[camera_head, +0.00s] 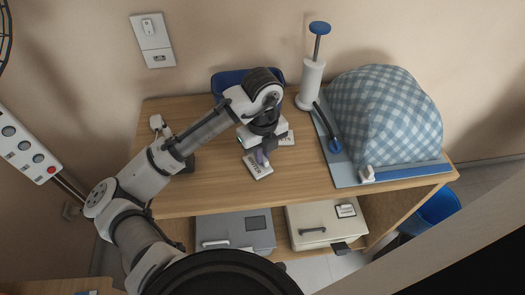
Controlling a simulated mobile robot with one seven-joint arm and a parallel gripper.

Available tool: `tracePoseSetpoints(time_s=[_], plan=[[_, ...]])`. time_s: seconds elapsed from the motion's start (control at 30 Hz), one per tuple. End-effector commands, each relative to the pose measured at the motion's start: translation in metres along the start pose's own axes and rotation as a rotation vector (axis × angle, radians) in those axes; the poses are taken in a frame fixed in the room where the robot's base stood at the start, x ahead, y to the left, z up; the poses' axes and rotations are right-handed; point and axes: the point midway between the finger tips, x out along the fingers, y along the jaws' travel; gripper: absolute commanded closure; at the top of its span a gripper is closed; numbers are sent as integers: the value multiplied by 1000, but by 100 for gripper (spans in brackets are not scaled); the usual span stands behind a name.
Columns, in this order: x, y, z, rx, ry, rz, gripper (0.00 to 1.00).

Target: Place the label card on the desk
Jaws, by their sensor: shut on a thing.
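My gripper (262,155) points down over the middle of the wooden desk (215,180). It is shut on a small white label card (258,169) with dark printing. The card is at or just above the desktop; I cannot tell whether it touches. A second white card (288,139) with printing shows just right of and behind the gripper, partly hidden by it.
A blue-checked cloth bundle (385,115) sits on a grey-blue board (345,175) at the right. A white pump with a blue knob (319,28) and a blue bin (232,80) stand at the back. Boxes (235,232) fill the shelf below. The desk's front left is clear.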

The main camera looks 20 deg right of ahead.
Motion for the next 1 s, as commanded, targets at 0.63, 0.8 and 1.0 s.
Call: tracePoseSetpoints(time_s=[0.63,0.8,1.0], plan=[[3,0,0,0,0,0,68],[-9,-1,0,1,-1,-1,68],[-50,0,1,2,-5,2,68]])
